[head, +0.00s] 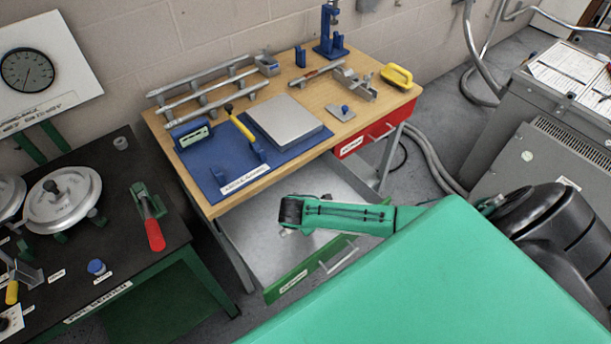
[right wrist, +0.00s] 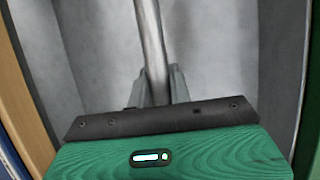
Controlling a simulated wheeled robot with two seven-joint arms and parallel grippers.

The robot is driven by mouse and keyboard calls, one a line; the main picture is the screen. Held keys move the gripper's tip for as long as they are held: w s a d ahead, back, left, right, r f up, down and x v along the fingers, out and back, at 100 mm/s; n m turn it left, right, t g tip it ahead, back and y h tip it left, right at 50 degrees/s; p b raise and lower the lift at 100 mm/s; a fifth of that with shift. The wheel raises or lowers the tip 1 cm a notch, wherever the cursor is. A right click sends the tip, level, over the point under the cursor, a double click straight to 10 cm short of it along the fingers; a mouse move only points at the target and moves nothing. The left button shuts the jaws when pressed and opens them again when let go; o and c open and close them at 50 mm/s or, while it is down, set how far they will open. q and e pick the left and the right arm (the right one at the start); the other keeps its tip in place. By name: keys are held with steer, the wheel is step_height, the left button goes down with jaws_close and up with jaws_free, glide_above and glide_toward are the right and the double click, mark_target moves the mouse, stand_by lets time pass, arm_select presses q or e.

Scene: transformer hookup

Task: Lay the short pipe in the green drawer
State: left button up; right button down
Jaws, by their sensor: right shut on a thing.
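The green drawer (head: 310,272) is pulled out below the wooden workbench, and its bare grey inside shows. My right gripper (head: 287,229) is over the open drawer, pointing down. In the right wrist view, my right gripper (right wrist: 156,88) is shut on the short pipe (right wrist: 150,40), a grey metal rod that runs away from the fingers. Grey drawer surfaces lie behind the pipe. In the head view the pipe is mostly hidden by my gripper. Whether the pipe touches the drawer floor, I cannot tell. My left gripper is not in view.
The workbench (head: 183,155) carries a rack with long rods (head: 208,88), a blue mat (head: 205,172) with a grey plate (head: 285,119), and a yellow-handled tool (head: 397,75). A red drawer (head: 372,134) is at its right. A black-topped bench (head: 120,230) stands left.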

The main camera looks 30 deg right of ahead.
step_height(320, 180, down, 3)
steer(key=shift+f+b, duration=0.2)
steer(key=shift+b, duration=0.6)
steer(key=shift+s+a+f+b, duration=0.25)
steer(key=shift+s+f+b, duration=0.05)
steer(key=shift+s+f, duration=0.35)
steer(key=c, duration=1.2)
jaws_free()
steer(key=shift+a, duration=0.1)
steer(key=w+d+r+b+v, duration=0.1)
steer(key=v, duration=1.4)
steer(key=shift+w+b, duration=0.35)
steer(key=shift+w, duration=0.05)
